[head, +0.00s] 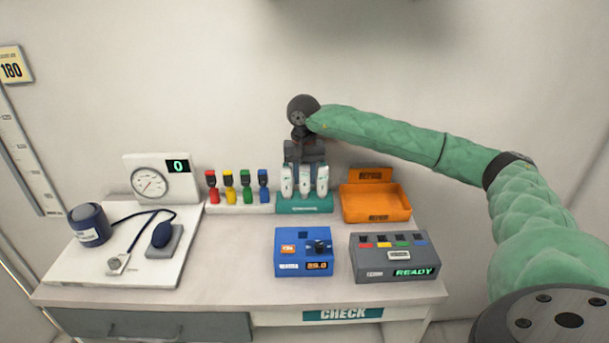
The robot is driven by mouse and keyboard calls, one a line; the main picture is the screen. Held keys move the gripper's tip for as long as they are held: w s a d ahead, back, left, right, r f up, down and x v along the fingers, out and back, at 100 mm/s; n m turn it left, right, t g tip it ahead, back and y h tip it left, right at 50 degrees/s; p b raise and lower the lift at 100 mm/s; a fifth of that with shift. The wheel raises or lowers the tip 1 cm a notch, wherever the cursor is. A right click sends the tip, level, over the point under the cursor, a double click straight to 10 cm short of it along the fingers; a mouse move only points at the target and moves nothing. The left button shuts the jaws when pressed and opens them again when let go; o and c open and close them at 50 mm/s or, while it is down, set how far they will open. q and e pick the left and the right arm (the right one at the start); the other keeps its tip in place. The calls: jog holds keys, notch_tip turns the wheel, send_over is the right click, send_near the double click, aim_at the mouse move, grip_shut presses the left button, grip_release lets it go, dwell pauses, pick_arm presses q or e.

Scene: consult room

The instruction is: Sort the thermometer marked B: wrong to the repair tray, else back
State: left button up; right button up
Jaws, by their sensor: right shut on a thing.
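Three white thermometers stand upright side by side in the teal rack (305,208) at the back middle of the desk. My right gripper (304,164) points down over them and is shut on the middle thermometer (305,182), which is at the rack. The left thermometer (286,182) and the right thermometer (322,181) stand close beside it. Their letters are too small to read. The orange repair tray (376,203), just right of the rack, looks empty. A blue box (303,262) in front has a small display that seems to read 39.0. My left gripper is not in view.
A grey box (392,270) with coloured marks reads READY. Red, yellow, green and blue handled items stand in a white holder (240,208) left of the rack. A dial scale (160,182) and blood pressure cuff (89,224) are at left. The desk (230,250) is clear between.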

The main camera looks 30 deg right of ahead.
jog(key=shift+f+b, duration=0.35)
jog(key=shift+f, duration=0.15)
jog(key=o, duration=1.1)
notch_tip(320, 180, up, 6)
jog(key=shift+r+b, duration=0.15)
jog(key=shift+b, duration=0.85)
jog(key=shift+r, duration=0.8)
